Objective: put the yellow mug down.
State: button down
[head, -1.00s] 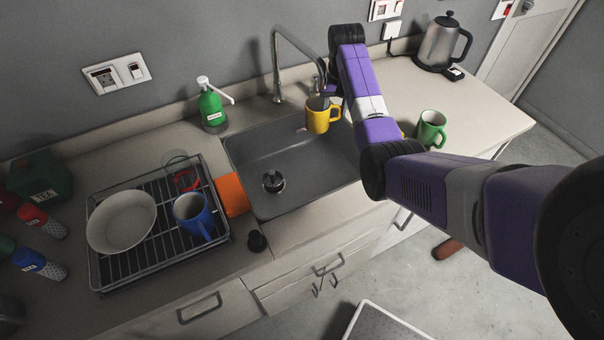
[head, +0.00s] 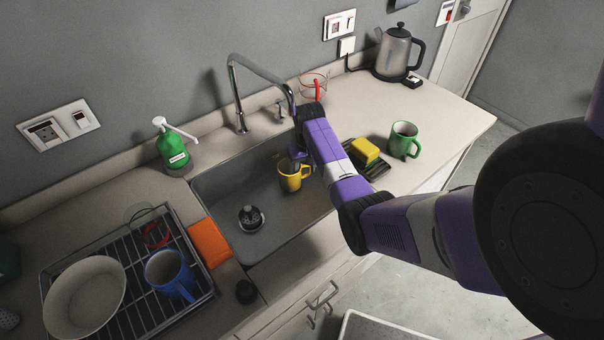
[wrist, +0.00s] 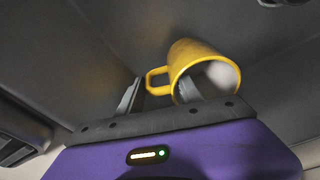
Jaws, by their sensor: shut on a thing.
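The yellow mug (head: 290,180) is inside the right part of the sink basin (head: 225,190) in the head view. My gripper (head: 298,163) is at its rim, reaching in from the right. In the wrist view the mug (wrist: 195,62) lies tilted in the picture, with its handle toward the left finger. The right finger of my gripper (wrist: 160,92) overlaps the mug's opening and the left finger is on the handle side. The gripper is shut on the mug. I cannot tell whether the mug's base touches the sink floor.
A dark strainer (head: 250,217) sits in the sink. A faucet (head: 238,100) arches over the back. Right of the sink are a yellow sponge (head: 365,150) and a green mug (head: 403,140). A dish rack (head: 125,318) holds a bowl and a blue mug. The basin's middle is clear.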

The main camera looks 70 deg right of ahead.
jog(key=shift+f+b, duration=0.4)
jog(key=shift+f, duration=0.55)
jog(key=shift+f, duration=0.15)
jog(key=c, duration=0.8)
grip_release()
notch_tip(320, 180, up, 8)
jog(key=shift+s+a+f, duration=0.15)
jog(key=shift+s+a, duration=0.2)
jog(key=shift+a, duration=0.1)
jog(key=shift+a, duration=0.1)
